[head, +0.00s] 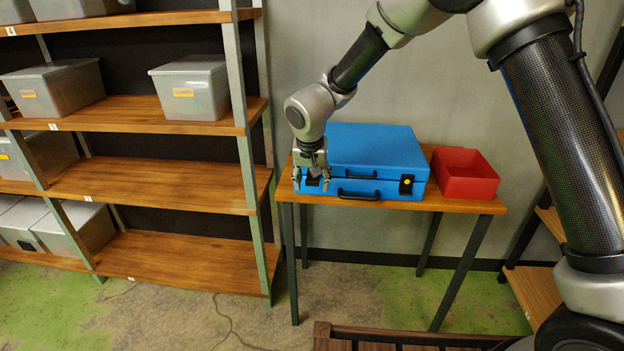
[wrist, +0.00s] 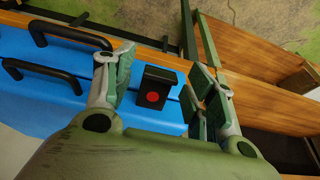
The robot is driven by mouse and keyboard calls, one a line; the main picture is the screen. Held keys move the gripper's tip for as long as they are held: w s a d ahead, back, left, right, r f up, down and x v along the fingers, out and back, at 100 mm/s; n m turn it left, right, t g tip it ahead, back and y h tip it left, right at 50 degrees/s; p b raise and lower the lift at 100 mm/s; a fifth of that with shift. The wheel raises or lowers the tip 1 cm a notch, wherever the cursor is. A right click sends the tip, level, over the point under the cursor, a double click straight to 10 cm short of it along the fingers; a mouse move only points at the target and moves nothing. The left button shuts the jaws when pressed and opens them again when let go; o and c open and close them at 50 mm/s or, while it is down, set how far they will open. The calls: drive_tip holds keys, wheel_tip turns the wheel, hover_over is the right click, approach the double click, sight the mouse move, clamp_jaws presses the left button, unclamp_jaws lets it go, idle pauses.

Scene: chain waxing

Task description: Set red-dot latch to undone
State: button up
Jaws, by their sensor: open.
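A closed blue case (head: 375,149) lies on a wooden table. Its front has black handles (head: 358,194) and a black latch with a yellow dot (head: 406,184) at the right. The red-dot latch (wrist: 159,88) shows in the wrist view as a black plate with a red dot, near the case's front edge. My gripper (head: 312,183) is at the left front of the case. In the wrist view my gripper (wrist: 160,82) is open, with one finger on each side of the latch and nothing held. In the head view my gripper mostly hides this latch.
An open red bin (head: 464,174) stands right of the case on the table (head: 478,204). Shelves with grey bins (head: 190,88) stand to the left, close to the table. Free floor (head: 350,280) lies in front.

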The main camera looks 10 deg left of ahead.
drive_tip(key=v, duration=1.2)
